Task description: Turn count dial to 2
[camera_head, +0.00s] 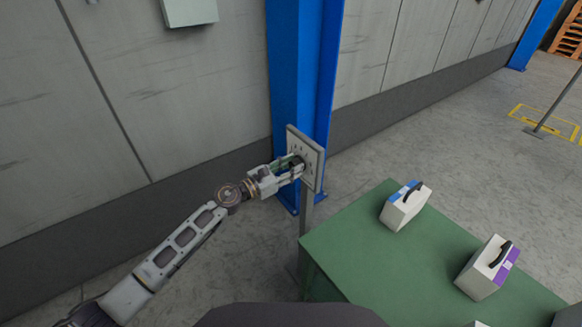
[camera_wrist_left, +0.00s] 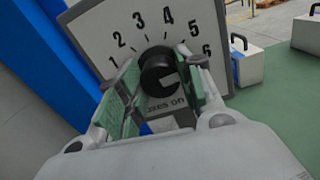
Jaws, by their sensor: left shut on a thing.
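The count dial is a black round knob (camera_wrist_left: 160,72) on a pale panel (camera_wrist_left: 105,22) with the numbers 1 to 6 in an arc around it. Where the dial points is not clear; a pale mark shows at its lower right. In the head view the panel (camera_head: 303,142) stands upright in front of a blue column. My left gripper (camera_head: 296,165) is at the panel, shut on the knob, with green-padded fingers on both sides of it in the wrist view (camera_wrist_left: 160,85). Lettering below the knob is partly hidden. My right gripper is not in view.
A green table (camera_head: 350,240) lies right of the panel. A white case with a blue stripe (camera_head: 405,206) and one with a purple stripe (camera_head: 486,267) stand on it. The blue column (camera_head: 300,70) and grey wall (camera_head: 190,110) are close behind the panel.

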